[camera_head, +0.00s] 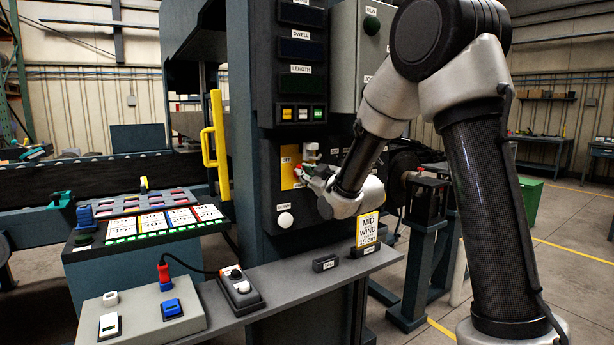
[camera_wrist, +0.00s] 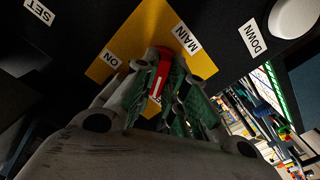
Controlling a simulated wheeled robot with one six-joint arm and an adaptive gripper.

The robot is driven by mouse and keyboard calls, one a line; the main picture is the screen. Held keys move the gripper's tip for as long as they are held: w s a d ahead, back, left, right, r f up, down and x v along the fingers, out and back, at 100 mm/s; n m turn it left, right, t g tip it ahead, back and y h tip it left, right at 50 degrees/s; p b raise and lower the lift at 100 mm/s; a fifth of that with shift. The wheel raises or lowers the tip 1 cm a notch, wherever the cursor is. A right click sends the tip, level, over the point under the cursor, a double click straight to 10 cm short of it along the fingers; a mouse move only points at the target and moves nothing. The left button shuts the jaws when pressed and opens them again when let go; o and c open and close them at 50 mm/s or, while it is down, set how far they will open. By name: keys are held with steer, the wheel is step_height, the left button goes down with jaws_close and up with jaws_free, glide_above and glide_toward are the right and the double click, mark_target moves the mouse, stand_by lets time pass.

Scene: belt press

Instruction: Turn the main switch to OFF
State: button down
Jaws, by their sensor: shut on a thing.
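The main switch has a red handle (camera_wrist: 159,76) on a yellow plate (camera_wrist: 133,38) on the dark press panel. In the wrist view, a MAIN label (camera_wrist: 187,39) is to the handle's upper right and an ON label (camera_wrist: 112,66) to its left. No OFF label is readable there. My gripper (camera_head: 308,174) reaches the yellow plate (camera_head: 286,181) from the right in the head view. Its green-padded fingers are shut on the red handle, one on each side. In the head view the gripper mostly hides the handle.
A white DOWN button (camera_head: 285,219) sits just below the plate. A grey box (camera_head: 362,55) and lit buttons (camera_head: 301,113) are above. A yellow handle (camera_head: 214,130) stands to the left. A shelf with a small control box (camera_head: 240,287) runs below.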

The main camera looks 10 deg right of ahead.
steer(key=n, duration=0.3)
steer(key=c, duration=1.7)
jaws_free()
steer(key=shift+c, duration=0.2)
steer(key=v, duration=0.7)
steer(key=shift+s, duration=0.25)
